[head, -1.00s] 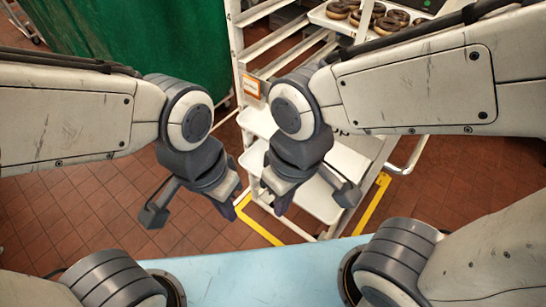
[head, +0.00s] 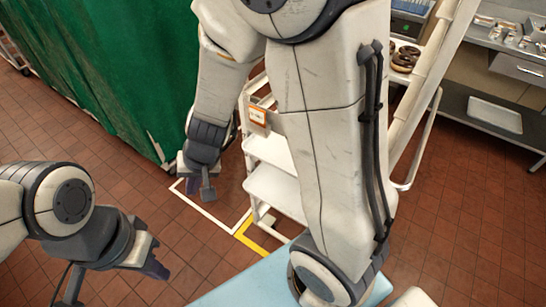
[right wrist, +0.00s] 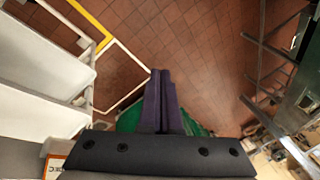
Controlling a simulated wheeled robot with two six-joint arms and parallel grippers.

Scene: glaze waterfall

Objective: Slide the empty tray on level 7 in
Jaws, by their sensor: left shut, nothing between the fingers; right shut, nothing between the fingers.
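The white tray rack stands behind my right arm in the head view, which hides much of it. Two empty white trays show low in it, an upper tray (head: 270,150) and a lower tray (head: 274,187). In the right wrist view a white tray (right wrist: 45,62) and another (right wrist: 35,115) lie at the left. I cannot tell which is level 7. My right gripper (head: 192,184) is shut and empty, left of the rack; its fingers also show in the right wrist view (right wrist: 163,100). My left gripper (head: 155,268) is shut and empty over the floor, lower left.
Chocolate doughnuts (head: 403,60) lie on a higher tray right of my arm. A green curtain (head: 110,60) hangs at the left. A steel counter (head: 510,60) stands at the right. Tiled floor (head: 450,240) is open.

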